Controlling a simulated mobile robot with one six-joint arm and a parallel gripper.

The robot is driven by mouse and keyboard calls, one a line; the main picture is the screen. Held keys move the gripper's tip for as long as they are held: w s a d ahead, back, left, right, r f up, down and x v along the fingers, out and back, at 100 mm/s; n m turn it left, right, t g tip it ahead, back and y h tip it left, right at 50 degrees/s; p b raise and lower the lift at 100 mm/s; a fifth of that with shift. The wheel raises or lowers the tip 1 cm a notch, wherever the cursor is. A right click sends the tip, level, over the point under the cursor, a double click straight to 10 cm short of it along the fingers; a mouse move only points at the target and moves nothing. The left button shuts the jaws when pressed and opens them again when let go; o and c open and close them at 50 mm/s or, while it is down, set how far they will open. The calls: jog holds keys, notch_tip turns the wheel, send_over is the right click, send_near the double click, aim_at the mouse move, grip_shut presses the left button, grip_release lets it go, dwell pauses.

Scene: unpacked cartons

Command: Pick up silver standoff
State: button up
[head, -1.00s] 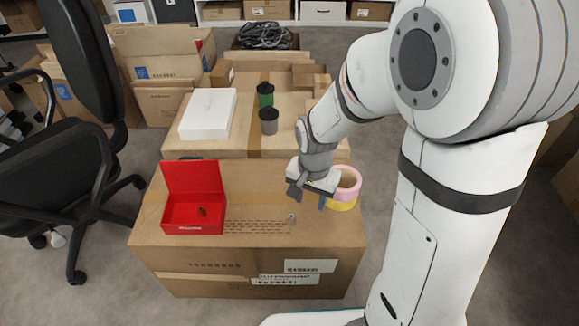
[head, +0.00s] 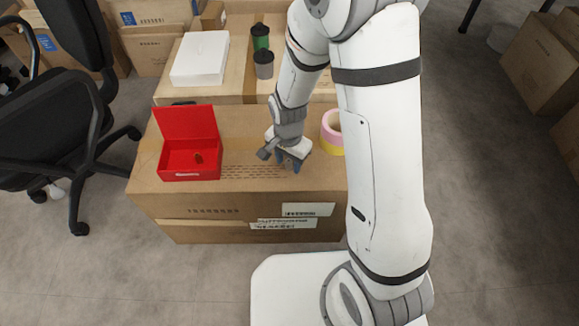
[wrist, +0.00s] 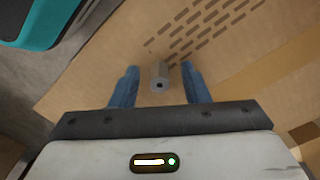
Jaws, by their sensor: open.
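The silver standoff (wrist: 159,75) is a small grey cylinder with a dark hole in the end facing the camera. In the wrist view it lies on the cardboard box between the two blue fingers of my gripper (wrist: 157,84). The fingers are open, with a gap on each side of the standoff. In the head view my gripper (head: 290,163) is low over the front carton (head: 240,196), right of the printed slots. The standoff is hidden there behind the gripper.
An open red box (head: 190,176) with a small brown item (head: 198,158) inside stands left on the carton. Pink and yellow tape rolls (head: 332,132) stand close at the right.

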jog(key=shift+f, duration=0.1)
jog(key=shift+c, duration=0.3)
grip_shut()
